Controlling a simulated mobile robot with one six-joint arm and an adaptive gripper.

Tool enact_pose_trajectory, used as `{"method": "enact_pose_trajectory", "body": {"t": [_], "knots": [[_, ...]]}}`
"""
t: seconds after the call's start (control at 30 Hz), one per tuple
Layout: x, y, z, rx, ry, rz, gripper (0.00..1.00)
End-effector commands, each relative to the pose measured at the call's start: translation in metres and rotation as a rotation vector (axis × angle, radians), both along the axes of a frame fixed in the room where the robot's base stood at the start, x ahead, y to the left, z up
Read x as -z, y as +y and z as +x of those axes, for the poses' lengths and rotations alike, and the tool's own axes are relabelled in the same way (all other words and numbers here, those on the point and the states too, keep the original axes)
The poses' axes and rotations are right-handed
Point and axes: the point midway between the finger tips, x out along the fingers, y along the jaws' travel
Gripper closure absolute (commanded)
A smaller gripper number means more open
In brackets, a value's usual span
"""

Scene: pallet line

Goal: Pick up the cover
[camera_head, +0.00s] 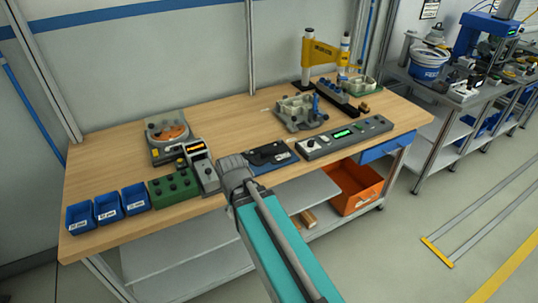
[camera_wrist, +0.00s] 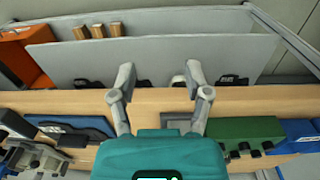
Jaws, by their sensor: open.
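No part is clearly recognisable as the cover. A flat dark part (camera_head: 268,153) lies on a blue mat (camera_head: 284,163) near the table's front edge, and may be it. The mat also shows at the left of the wrist view (camera_wrist: 45,121). A grey housing (camera_head: 292,110) stands further back. My gripper (camera_wrist: 159,78) is open and empty, its two fingers apart over the table's front edge. In the head view my arm's end is just left of the mat, and its fingertips are hidden.
A green button box (camera_head: 172,188), a grey handheld device (camera_head: 203,170) and blue bins (camera_head: 108,207) stand left of my gripper. A grey control panel (camera_head: 345,138) lies right of the mat. An orange bin (camera_head: 355,188) sits below. The table's middle is clear.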

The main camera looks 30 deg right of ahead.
Motion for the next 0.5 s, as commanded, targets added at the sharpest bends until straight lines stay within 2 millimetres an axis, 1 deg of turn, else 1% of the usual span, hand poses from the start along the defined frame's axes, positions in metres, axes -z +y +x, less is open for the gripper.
{"method": "enact_pose_trajectory", "body": {"t": [0.17, 0.27, 0.5], "knots": [[0.008, -0.015, 0.024, -0.132, 0.012, -0.091, 0.37], [0.013, -0.027, 0.043, -0.246, 0.032, -0.175, 0.37], [0.017, -0.060, 0.100, -0.594, 0.150, -0.426, 0.37]]}}
